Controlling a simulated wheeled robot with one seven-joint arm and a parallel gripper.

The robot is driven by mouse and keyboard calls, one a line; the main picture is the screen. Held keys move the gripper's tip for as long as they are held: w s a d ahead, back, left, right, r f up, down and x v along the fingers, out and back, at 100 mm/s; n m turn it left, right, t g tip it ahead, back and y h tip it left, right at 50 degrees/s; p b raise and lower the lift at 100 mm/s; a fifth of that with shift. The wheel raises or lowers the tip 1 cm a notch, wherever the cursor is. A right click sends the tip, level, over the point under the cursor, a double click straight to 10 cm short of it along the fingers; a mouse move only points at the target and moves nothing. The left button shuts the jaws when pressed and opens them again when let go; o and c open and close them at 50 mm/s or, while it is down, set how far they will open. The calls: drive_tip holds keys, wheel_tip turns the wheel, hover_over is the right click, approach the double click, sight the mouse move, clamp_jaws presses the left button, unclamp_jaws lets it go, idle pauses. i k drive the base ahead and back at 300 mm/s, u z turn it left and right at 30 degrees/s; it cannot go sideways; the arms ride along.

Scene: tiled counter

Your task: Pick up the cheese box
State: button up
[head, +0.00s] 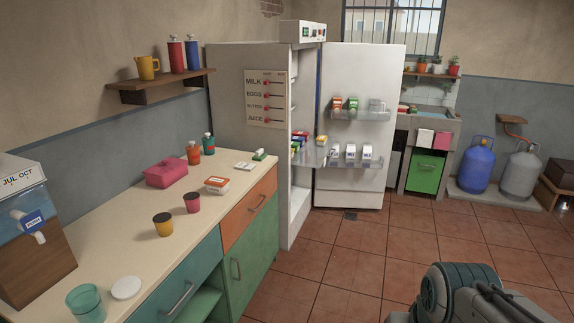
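A small orange-and-white box (217,185) lies on the counter, to the right of a pink lidded container (166,172). It may be the cheese box, but its label is too small to read. Small white-and-green packs (259,155) lie at the counter's far end. Several coloured packs (299,138) sit inside the open fridge, and I cannot tell whether one is cheese. Part of my arm shows at the bottom right, over the floor. My gripper is not visible.
The fridge door (360,80) stands open, its shelves holding cartons. On the counter (215,228) are yellow (162,225) and pink (192,203) cups, bottles, a teal glass (86,302), a white lid (126,288) and a dispenser (36,228). The tiled floor (340,260) is clear.

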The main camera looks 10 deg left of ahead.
sight(214, 185)
drive_tip(key=z, duration=0.15)
drive_tip(key=i, duration=1.55)
drive_tip(key=u, duration=0.3)
drive_tip(key=i, duration=1.35)
drive_tip(key=u, duration=1.8)
drive_tip(key=i, duration=0.85)
drive_tip(key=u, duration=0.65)
